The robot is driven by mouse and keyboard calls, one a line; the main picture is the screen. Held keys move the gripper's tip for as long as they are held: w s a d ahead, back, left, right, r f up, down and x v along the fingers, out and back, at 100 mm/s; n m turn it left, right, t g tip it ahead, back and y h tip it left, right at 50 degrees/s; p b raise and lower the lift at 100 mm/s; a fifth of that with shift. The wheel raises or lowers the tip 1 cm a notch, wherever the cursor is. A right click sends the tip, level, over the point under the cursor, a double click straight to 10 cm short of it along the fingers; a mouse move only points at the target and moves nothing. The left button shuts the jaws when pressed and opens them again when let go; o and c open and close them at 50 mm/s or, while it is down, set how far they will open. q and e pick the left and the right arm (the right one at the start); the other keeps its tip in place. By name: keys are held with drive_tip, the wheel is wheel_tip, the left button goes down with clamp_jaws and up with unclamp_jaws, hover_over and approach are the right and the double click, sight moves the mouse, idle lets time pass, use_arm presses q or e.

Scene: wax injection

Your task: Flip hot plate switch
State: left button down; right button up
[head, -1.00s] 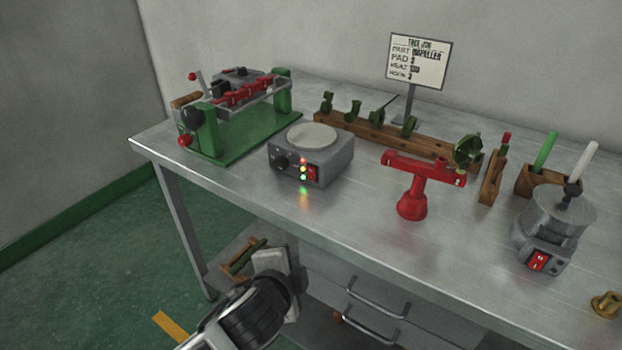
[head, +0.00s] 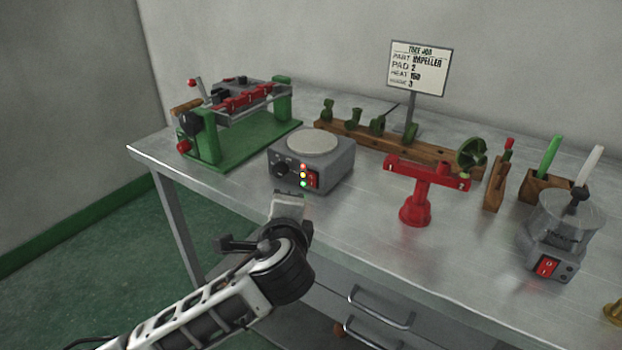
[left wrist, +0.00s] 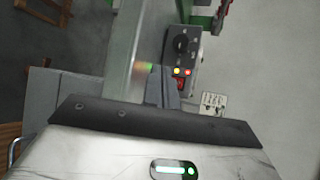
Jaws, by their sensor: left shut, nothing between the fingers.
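The hot plate (head: 340,163) is a grey box with a round pale top, standing near the table's front edge. Its front has a black knob (head: 281,169), a column of red, yellow and green lights (head: 303,175), and a red switch (head: 314,180). My left gripper (head: 288,197) is shut and empty, just in front of and below the hot plate's front face, apart from the switch. In the left wrist view, the gripper's fingers (left wrist: 161,88) point toward the hot plate's front, with the knob (left wrist: 180,43) and part of the red switch (left wrist: 181,85) visible.
A green-based clamp machine (head: 225,145) stands left of the hot plate. A red T-shaped stand (head: 416,205) is to its right, and a wooden rack (head: 390,142) behind. A wax pot (head: 560,235) with its own red switch is far right.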

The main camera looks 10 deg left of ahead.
sight(312, 180)
use_arm(q)
drive_tip(key=w, duration=0.1)
drive_tip(key=w+d, duration=0.1)
drive_tip(key=w, duration=0.1)
drive_tip(key=w+b, duration=0.1)
drive_tip(key=shift+w+d+r, duration=0.25)
drive_tip(key=shift+d+r, duration=0.1)
drive_tip(key=shift+w+d, duration=0.25)
drive_tip(key=shift+w, duration=0.5)
use_arm(e)
drive_tip(key=shift+f, duration=0.1)
drive_tip(key=shift+w, duration=0.15)
drive_tip(key=shift+s+a, duration=0.1)
drive_tip(key=shift+s, duration=0.1)
idle(0.5)
use_arm(q)
drive_tip(key=shift+r, duration=0.1)
drive_tip(key=shift+w+d+p, duration=0.15)
drive_tip(key=shift+w+p, duration=0.2)
drive_tip(key=shift+p, duration=0.15)
use_arm(e)
drive_tip(key=shift+w+r, duration=0.1)
drive_tip(key=shift+r, duration=0.35)
drive_tip(key=shift+w, duration=0.1)
